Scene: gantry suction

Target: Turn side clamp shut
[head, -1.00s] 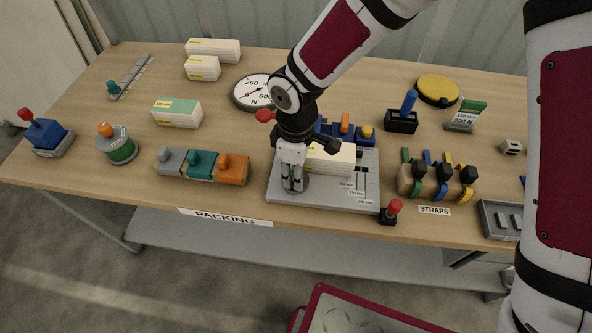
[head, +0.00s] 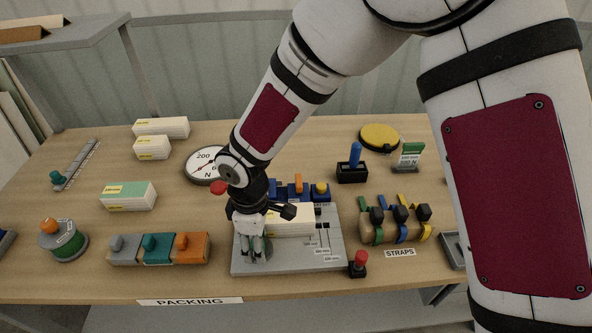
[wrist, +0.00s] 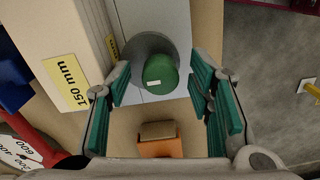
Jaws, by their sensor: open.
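The likely side clamp is a green round knob (wrist: 160,74) with a small white mark, on a grey round disc (wrist: 146,45). It stands on the grey fixture plate (head: 300,262), near the front left corner. My gripper (wrist: 160,92) is open, its teal-padded fingers on either side of the knob with gaps visible. In the head view my gripper (head: 254,252) points down over that corner and mostly hides the knob. A white box (head: 293,220) lies on the plate close beside it; its yellow 150 mm label (wrist: 67,82) shows in the wrist view.
A red knob (head: 219,187) sits behind the gripper, before a dial gauge (head: 203,165). Grey, teal and orange blocks (head: 192,246) stand left of the plate. A red-topped button (head: 360,260) is at its front right corner, with strap holders (head: 385,232) beyond.

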